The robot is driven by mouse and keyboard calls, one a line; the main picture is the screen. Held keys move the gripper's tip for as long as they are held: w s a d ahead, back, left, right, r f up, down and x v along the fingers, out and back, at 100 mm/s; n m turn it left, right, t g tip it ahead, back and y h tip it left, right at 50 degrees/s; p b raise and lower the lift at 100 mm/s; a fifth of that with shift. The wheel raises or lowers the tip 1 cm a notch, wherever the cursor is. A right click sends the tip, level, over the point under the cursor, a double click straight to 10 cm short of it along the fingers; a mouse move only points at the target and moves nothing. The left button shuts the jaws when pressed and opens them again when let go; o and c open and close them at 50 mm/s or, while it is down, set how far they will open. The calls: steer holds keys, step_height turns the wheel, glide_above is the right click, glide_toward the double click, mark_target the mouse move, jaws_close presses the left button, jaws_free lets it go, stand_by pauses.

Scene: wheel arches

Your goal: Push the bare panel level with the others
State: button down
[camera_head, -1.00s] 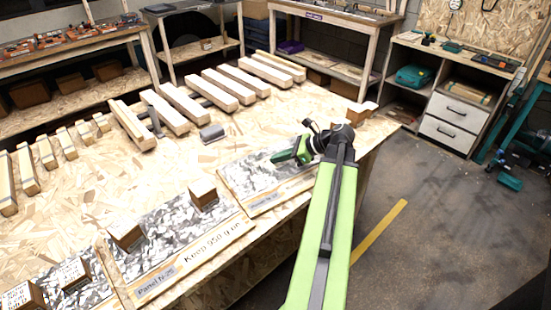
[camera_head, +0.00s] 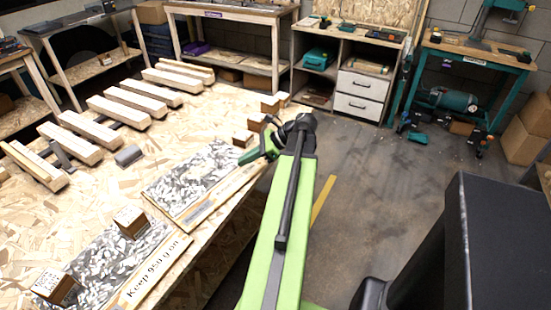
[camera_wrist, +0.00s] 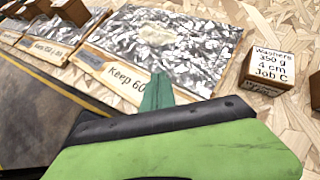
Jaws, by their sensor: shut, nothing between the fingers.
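The bare panel (camera_head: 190,182) is a flat board with a mottled grey-and-white top, lying near the bench's front edge with no block on it. It also shows in the wrist view (camera_wrist: 125,42), with a pale patch on top and a "Keep 60…" label strip along its front. The neighbouring panel (camera_head: 100,258) carries blocks. I cannot tell exactly how far the bare panel is out of line with it. My gripper (camera_head: 246,157) is shut and empty at the bare panel's right end; its teal tip (camera_wrist: 157,92) overlaps the panel's edge in the wrist view. Contact is unclear.
A labelled washers block (camera_wrist: 268,70) stands on the bench just beyond the panel's right end. Several small blocks (camera_head: 270,105) line that side. Pale wooden bars (camera_head: 120,112) and a grey piece (camera_head: 129,155) lie behind. Open floor (camera_head: 350,190) is to the right.

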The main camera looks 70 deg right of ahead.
steer(key=s+d, duration=0.5)
steer(key=s, duration=0.4)
steer(key=shift+s, duration=0.25)
steer(key=shift+d, duration=0.1)
